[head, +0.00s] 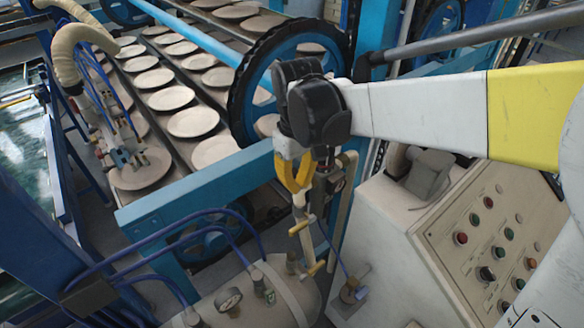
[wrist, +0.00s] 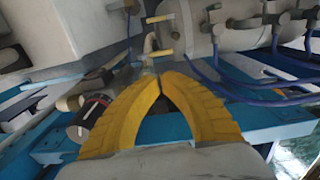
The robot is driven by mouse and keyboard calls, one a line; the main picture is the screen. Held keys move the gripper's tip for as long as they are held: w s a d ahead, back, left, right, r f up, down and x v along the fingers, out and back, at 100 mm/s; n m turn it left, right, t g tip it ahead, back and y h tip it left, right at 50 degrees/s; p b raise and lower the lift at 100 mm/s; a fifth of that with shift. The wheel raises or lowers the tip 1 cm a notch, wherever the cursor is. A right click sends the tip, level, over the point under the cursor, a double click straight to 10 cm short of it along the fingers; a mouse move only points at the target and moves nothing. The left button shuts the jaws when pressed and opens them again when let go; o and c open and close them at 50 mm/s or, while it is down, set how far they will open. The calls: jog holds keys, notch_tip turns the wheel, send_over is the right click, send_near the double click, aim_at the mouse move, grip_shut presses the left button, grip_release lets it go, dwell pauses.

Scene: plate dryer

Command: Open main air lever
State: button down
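Yellow lever handles sit on the pale air pipework above the tank. One yellow lever (head: 302,227) is higher and another (head: 316,268) is lower in the head view. Both also show beyond my fingertips in the wrist view, one lever (wrist: 160,18) nearer the top and one (wrist: 157,53) just ahead of the tips. I cannot tell which is the main air lever. My gripper (head: 298,188) has yellow fingers and hangs above the levers, apart from them. In the wrist view its fingertips (wrist: 159,78) meet with nothing visible between them.
A pale tank (head: 285,298) with a gauge (head: 228,299) and blue hoses stands below. A control panel (head: 490,235) with several buttons is at right. The blue frame (head: 190,190) and black-rimmed wheel (head: 240,95) stand close to the arm. Plates fill racks behind.

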aim_at(303, 226)
notch_tip(303, 226, down, 14)
jog(key=b, duration=0.3)
jog(key=shift+w+d+r, duration=0.1)
jog(key=shift+r, duration=0.05)
jog(key=shift+b, duration=0.4)
jog(key=shift+f+t+h, duration=0.2)
jog(key=shift+t+h, duration=0.1)
